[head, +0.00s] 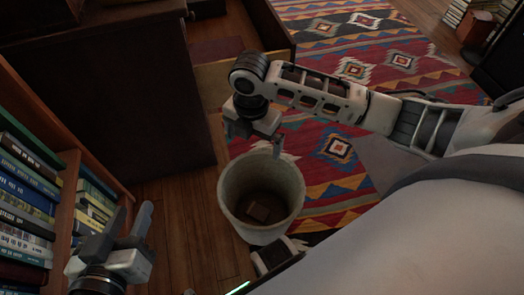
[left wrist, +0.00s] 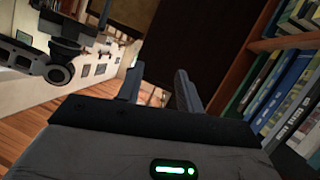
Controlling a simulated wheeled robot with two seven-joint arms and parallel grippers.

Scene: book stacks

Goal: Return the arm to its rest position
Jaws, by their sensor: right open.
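My right arm (head: 315,95) reaches in from the right across the head view. Its gripper (head: 253,146) is open and empty, with its fingers pointing down above the far rim of a pale round bin (head: 243,233). A small brown block-like object (head: 258,213) lies at the bottom of the bin. My left gripper (head: 131,214) is at the lower left beside the bookshelf, open and with nothing between its fingers. Its two spread fingers also show in the left wrist view (left wrist: 159,82).
A wooden bookshelf (head: 68,190) with several books stands close on the left. A dark cabinet (head: 130,90) is behind, with an open drawer (head: 214,84). A patterned red rug (head: 345,190) covers the floor at the right. Bare wooden floor (head: 185,225) lies between shelf and bin.

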